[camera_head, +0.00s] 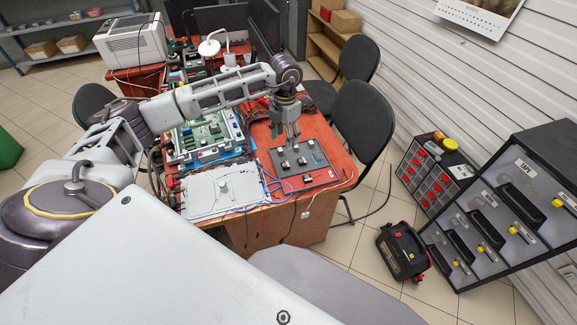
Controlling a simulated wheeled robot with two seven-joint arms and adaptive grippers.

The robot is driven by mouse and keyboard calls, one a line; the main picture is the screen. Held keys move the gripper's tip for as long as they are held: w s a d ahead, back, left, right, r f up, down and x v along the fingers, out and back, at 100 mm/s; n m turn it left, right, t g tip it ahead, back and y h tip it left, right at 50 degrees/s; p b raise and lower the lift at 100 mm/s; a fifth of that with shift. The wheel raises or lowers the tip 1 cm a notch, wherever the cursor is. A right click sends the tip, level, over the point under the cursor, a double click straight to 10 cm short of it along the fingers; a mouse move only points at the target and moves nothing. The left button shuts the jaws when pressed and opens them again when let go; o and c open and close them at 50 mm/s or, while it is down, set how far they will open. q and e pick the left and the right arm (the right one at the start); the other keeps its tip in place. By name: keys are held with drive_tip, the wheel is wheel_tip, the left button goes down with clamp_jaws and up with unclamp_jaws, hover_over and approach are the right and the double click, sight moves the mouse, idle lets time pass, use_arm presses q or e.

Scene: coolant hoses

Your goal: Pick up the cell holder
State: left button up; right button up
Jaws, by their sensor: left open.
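My left gripper (287,137) reaches in from the left and points down over the right part of the red table (262,216). Its jaws are open, just above the far edge of a dark grey plate (316,181). Several small black and white parts sit on this plate; one small holder-like part (302,161) is near its middle. I cannot tell for sure which is the cell holder. The gap between fingertips and plate is too small to judge. My right gripper is not in view.
A white flat panel (207,200) and a green circuit board (205,134) lie left of the plate, with blue wires (270,185) between. Black chairs (366,118) stand at the table's right side. A black and red case (402,252) is on the floor.

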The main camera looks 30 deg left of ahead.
use_arm(q)
drive_tip(key=shift+w+d+m, duration=0.15)
drive_tip(key=shift+d+m, duration=0.05)
drive_tip(key=shift+m, duration=1.15)
drive_tip(key=shift+w+d+m, duration=0.15)
drive_tip(key=shift+d+m, duration=0.05)
drive_tip(key=shift+m, duration=1.15)
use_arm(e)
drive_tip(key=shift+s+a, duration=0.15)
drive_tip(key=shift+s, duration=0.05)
use_arm(q)
hover_over(288, 164)
drive_tip(key=f, duration=0.7)
drive_tip(key=shift+s+f, duration=0.15)
drive_tip(key=shift+s, duration=0.05)
drive_tip(key=shift+f, duration=0.65)
drive_tip(key=shift+w+a+f+p, duration=0.1)
drive_tip(key=shift+w+f+p, duration=0.05)
drive_tip(key=shift+f, duration=0.8)
drive_tip(key=shift+w+f+p, duration=0.15)
drive_tip(key=shift+f, duration=1.5)
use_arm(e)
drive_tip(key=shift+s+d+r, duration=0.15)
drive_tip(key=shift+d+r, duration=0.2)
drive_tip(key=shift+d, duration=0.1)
